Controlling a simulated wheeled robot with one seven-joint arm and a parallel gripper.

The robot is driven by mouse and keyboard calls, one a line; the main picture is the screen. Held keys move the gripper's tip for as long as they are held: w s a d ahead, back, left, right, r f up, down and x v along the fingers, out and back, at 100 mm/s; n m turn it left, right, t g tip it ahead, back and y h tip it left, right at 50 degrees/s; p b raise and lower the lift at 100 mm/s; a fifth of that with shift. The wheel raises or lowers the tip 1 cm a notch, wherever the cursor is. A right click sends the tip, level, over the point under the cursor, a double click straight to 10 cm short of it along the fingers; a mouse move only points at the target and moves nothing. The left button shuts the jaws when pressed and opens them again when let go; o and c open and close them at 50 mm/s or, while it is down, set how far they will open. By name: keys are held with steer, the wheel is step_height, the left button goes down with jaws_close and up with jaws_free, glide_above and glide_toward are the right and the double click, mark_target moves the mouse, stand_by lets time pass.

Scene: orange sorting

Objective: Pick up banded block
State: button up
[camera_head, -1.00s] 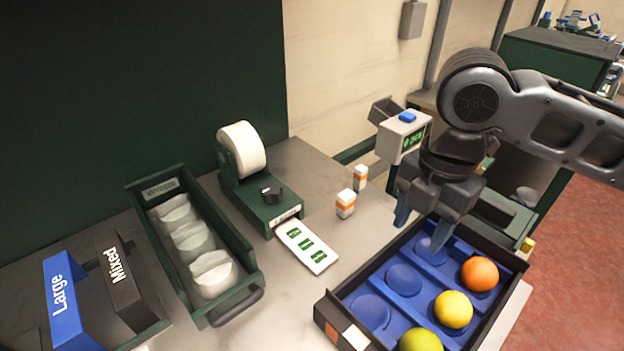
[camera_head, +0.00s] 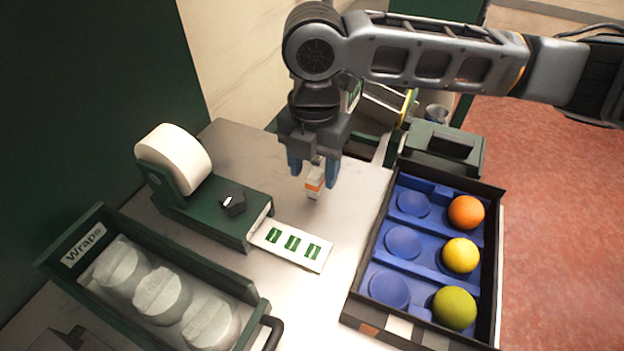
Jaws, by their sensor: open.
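A white block with an orange band (camera_head: 314,187) stands upright on the grey bench, right of the green label dispenser. My gripper (camera_head: 312,177) is open and points down, its blue fingertips to the left and right of this block in the picture. I cannot tell whether the fingers touch it or are behind it. A small pale patch shows between the fingers above the block. It may be the second banded block, mostly hidden.
The dispenser (camera_head: 215,215) has a white label strip (camera_head: 290,245) sticking out in front. A dark tray (camera_head: 497,250) with blue compartments holds an orange, a yellow and a green fruit at right. The Wraps bin (camera_head: 85,248) stands at lower left. Bare bench lies between strip and tray.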

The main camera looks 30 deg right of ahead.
mark_target(315, 173)
step_height(315, 173, down, 4)
steer(key=shift+d+f+p, duration=0.1)
steer(key=shift+p, duration=0.2)
steer(key=shift+c, duration=0.2)
jaws_close()
stand_by(0.3)
steer(key=shift+r, duration=0.55)
steer(key=r, duration=0.2)
steer(key=d+r+b, duration=0.1)
steer(key=shift+s+r, duration=0.25)
steer(key=shift+s, duration=0.05)
steer(key=s+d+r+b, duration=0.1)
steer(key=s+d+r, duration=0.5)
steer(key=s+d, duration=0.1)
steer(key=shift+d+r, duration=0.25)
steer(key=shift+d, duration=0.2)
